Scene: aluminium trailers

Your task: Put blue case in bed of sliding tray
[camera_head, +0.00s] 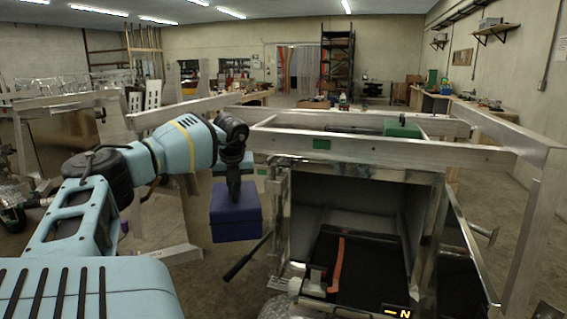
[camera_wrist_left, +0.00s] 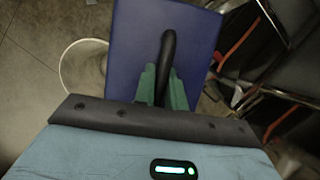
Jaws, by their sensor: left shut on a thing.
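The blue case (camera_head: 236,217) hangs from my left gripper (camera_head: 234,184) in the head view, left of the trailer's open compartment. In the left wrist view the case (camera_wrist_left: 135,40) shows its flat blue top and black handle (camera_wrist_left: 168,50). The green fingertips of my left gripper (camera_wrist_left: 162,85) are shut on the handle. The sliding tray (camera_head: 350,265) is a dark bed low in the open metal compartment, with a red strap (camera_head: 336,265) on it. The case is apart from the tray, to its left and higher. My right gripper is not in view.
An aluminium trailer frame (camera_head: 385,150) spans above the compartment, with upright posts at its sides. A dark lever (camera_head: 247,257) sticks out at lower left of the compartment. A green item (camera_head: 402,128) sits on the frame. A white bucket (camera_wrist_left: 72,68) stands on the floor.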

